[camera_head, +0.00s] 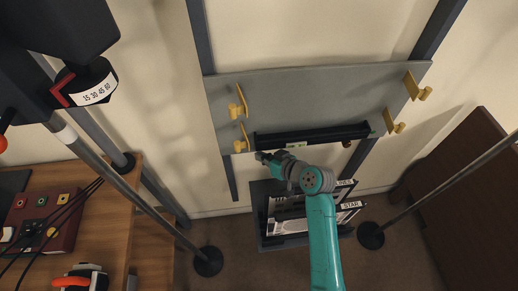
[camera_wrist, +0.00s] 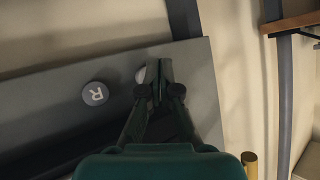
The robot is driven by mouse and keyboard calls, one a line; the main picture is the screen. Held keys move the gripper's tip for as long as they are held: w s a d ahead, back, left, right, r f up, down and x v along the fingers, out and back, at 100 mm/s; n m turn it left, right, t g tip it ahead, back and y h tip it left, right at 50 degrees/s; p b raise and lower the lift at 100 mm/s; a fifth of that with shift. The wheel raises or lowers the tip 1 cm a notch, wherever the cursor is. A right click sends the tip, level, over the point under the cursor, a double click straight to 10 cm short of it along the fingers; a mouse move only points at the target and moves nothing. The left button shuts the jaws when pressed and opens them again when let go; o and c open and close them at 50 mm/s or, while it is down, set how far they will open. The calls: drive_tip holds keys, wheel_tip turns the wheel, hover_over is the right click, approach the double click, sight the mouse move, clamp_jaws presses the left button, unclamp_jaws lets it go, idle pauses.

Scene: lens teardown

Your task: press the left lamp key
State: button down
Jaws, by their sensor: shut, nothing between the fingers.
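In the wrist view, a round grey key marked R (camera_wrist: 95,93) sits on a grey panel (camera_wrist: 60,85). A second, paler round key (camera_wrist: 141,75) shows beside it, partly hidden by my fingers; no letter on it can be read. My gripper (camera_wrist: 158,78) is shut and empty, its fingertips right next to the paler key. I cannot tell whether they touch it. In the head view, my gripper (camera_head: 263,157) is at the lower left of the wide grey panel (camera_head: 300,95), by the left end of a long dark bar (camera_head: 315,136). The keys are not clear there.
Yellow clamps (camera_head: 238,110) stick out at both ends of the panel. A dark rack (camera_head: 262,215) with labelled plates stands below. A wooden bench (camera_head: 120,215) with a red box (camera_head: 45,220) is at left. Stand poles (camera_head: 150,205) rise at both sides.

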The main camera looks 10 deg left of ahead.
drive_tip(key=shift+w+a, duration=0.1)
drive_tip(key=shift+w, duration=0.3)
idle(0.6)
drive_tip(key=shift+s, duration=0.1)
drive_tip(key=shift+s+d, duration=0.25)
drive_tip(key=shift+s, duration=0.5)
drive_tip(key=s+d, duration=0.1)
drive_tip(key=s, duration=0.4)
drive_tip(key=shift+s+d, duration=0.3)
drive_tip(key=shift+s, duration=0.1)
drive_tip(key=shift+d, duration=0.1)
idle(0.5)
